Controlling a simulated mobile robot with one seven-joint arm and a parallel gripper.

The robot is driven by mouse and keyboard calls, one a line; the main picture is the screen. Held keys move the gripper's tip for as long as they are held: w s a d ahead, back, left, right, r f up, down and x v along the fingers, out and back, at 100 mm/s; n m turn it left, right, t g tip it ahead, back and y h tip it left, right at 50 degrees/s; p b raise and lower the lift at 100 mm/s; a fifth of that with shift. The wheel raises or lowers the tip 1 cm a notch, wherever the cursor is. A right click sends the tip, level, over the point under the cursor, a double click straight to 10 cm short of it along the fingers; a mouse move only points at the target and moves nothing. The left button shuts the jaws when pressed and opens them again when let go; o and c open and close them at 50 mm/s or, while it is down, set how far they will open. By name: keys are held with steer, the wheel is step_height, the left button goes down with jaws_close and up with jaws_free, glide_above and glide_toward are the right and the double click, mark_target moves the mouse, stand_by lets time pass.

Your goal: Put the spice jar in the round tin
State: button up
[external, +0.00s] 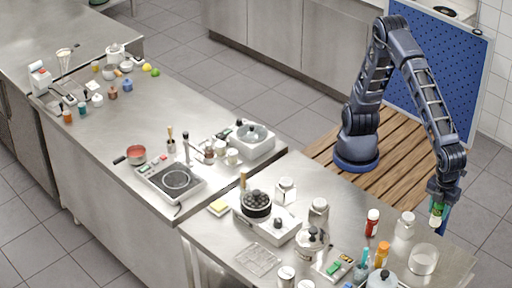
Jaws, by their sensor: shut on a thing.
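My gripper (440,203) is shut on the spice jar, at the right of the external view. The spice jar (436,214) is small, with a green and pale body, and hangs below my gripper, roughly upright. The round tin (424,259), pale and open-topped, stands near the right end of the steel counter. In the picture the jar is above and slightly right of the tin, apart from it. The exact height and depth gap between them cannot be told.
On the counter (350,205) near the tin are a white-lidded jar (405,225), a red bottle (372,223), an orange bottle (381,255) and a large lidded jar (381,280). A scale with a dark bowl (257,204) stands further left. Bare steel lies between several items.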

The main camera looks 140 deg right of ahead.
mark_target(433, 225)
step_height(433, 225, down, 20)
steer(key=shift+r, duration=0.25)
stand_by(0.4)
steer(key=shift+f, duration=0.15)
steer(key=o, duration=1.1)
step_height(433, 225, up, 12)
steer(key=shift+r, duration=0.2)
